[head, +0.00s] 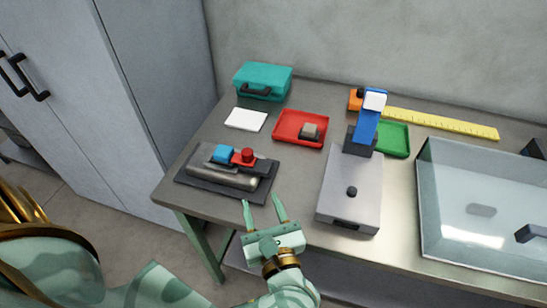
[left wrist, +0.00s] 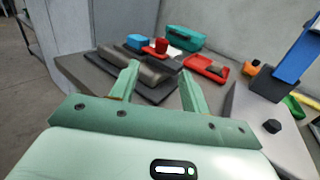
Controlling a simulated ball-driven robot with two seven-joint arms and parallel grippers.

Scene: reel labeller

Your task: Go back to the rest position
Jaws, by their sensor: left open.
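My left gripper (head: 264,213) is open and empty in the head view, at the front edge of the workbench (head: 216,202). Its two pale green fingers point toward the bench, and they also show in the left wrist view (left wrist: 160,85). Just beyond the fingers is a dark mat with a grey rounded device (head: 225,174), which carries a blue block (head: 224,153) and a red part (head: 243,156). The fingers look apart from it. To the right of the gripper stands a grey machine (head: 351,190) with a blue upright arm. My right gripper is in neither view.
A teal case (head: 263,80), a white card (head: 246,119), a red tray (head: 287,129) holding a small block, a green tray (head: 395,139) and a yellow ruler (head: 440,123) lie farther back. A clear-covered basin (head: 480,215) is at right. A grey cabinet (head: 120,100) stands left.

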